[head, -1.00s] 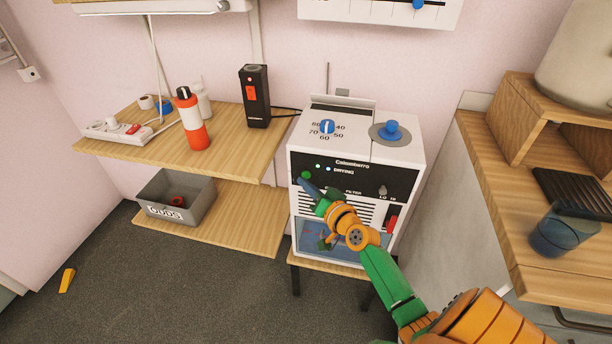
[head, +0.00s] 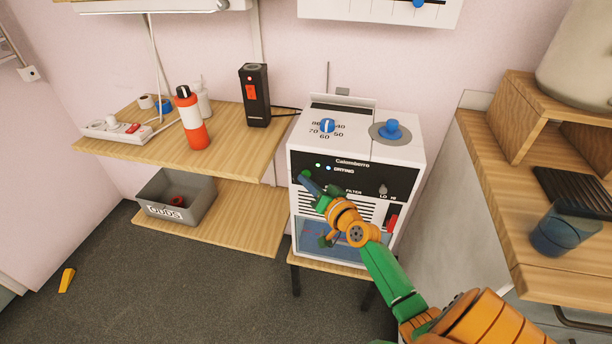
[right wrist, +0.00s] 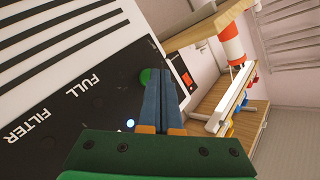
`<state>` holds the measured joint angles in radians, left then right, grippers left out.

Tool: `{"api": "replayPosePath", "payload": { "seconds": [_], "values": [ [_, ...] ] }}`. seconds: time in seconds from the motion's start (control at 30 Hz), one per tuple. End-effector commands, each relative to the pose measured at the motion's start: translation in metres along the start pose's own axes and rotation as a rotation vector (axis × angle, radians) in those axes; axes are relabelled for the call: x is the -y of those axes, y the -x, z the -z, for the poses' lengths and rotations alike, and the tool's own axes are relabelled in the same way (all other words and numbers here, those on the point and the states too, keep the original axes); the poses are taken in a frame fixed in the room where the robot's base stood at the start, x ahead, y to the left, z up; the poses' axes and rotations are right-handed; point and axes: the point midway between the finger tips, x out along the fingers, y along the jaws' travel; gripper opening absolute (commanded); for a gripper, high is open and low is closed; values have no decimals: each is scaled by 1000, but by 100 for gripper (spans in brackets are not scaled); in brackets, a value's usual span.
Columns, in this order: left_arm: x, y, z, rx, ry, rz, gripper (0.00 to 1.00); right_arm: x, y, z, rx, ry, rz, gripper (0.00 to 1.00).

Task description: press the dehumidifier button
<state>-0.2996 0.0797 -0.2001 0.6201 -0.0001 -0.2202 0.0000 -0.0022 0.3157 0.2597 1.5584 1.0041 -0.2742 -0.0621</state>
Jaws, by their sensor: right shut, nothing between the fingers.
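The dehumidifier (head: 408,152) is a white box with a black front panel, dials on top and a "DRYING" label. Its green button (head: 305,173) is at the left of the panel and also shows in the right wrist view (right wrist: 145,76). My right gripper (head: 304,179) is shut and empty, with its blue fingertips at the button. In the right wrist view the fingers (right wrist: 161,82) overlap the button's edge; I cannot tell whether they touch it. A small blue light (right wrist: 130,124) is lit on the panel. My left gripper is not in view.
A wooden shelf (head: 235,150) on the left holds a red-and-white bottle (head: 193,120), a black device (head: 255,95) and a power strip (head: 112,130). A grey bin (head: 190,205) sits lower. A wooden counter with a blue cup (head: 555,232) stands on the right.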

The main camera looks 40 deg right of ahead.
Motion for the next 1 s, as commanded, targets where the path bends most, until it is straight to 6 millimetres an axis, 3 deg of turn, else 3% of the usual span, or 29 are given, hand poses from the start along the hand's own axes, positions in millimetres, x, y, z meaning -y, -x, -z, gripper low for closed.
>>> {"api": "replayPosePath", "payload": {
  "seconds": [0.63, 1.0],
  "values": [
    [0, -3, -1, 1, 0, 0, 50, -3, -4, 2, 1, 0, -1, 0],
    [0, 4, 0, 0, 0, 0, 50, 3, 4, -3, 0, -1, 0, 0]
  ]
}}
